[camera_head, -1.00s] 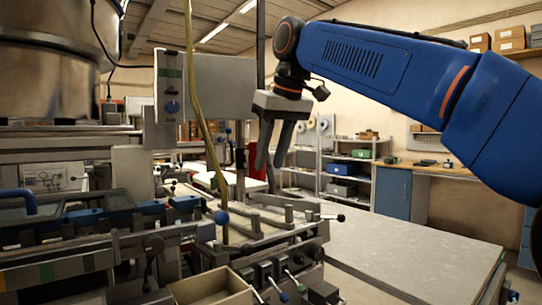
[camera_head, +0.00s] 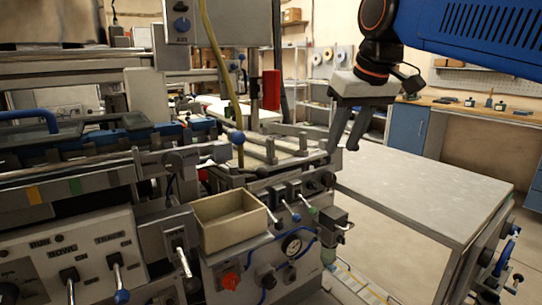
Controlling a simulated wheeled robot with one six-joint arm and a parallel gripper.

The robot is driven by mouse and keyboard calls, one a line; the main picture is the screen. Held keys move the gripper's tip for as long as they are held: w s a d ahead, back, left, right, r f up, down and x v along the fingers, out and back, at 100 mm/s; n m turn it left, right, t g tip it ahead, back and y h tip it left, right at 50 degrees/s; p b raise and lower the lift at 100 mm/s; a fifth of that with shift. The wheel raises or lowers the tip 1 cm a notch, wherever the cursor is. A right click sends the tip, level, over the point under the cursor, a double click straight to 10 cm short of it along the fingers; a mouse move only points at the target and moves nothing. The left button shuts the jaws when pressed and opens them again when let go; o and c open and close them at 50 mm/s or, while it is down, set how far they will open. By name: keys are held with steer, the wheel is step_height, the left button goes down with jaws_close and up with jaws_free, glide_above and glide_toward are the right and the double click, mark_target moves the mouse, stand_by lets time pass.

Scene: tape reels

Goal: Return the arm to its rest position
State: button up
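My gripper (camera_head: 342,147) hangs from the end of my blue arm (camera_head: 470,32) at the upper right. Its two dark fingers point down, with a gap between them and nothing held. It appears above the far left end of the grey tabletop (camera_head: 430,190), just right of the machine's rails. I cannot tell its exact height above them.
A machine with levers and knobs fills the left and centre. An empty cardboard-coloured box (camera_head: 230,219) sits at its front. A yellow hose (camera_head: 218,70) hangs above it. A blue cabinet (camera_head: 407,130) and a wooden workbench (camera_head: 480,108) stand behind. The tabletop is bare.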

steer(key=s+d+f+m, duration=0.1)
steer(key=s+d+f, duration=0.3)
steer(key=f, duration=0.6)
steer(key=s+d+f+m+h, duration=0.1)
steer(key=s+d+f, duration=0.3)
steer(key=s+f, duration=0.4)
steer(key=s+d+f+m, duration=0.2)
steer(key=s+d+f, duration=0.3)
steer(key=f, duration=0.8)
steer(key=shift+s+f+t+h, duration=0.15)
steer(key=shift+s+t+h, duration=0.15)
steer(key=shift+s, duration=0.7)
steer(key=shift+d, duration=0.1)
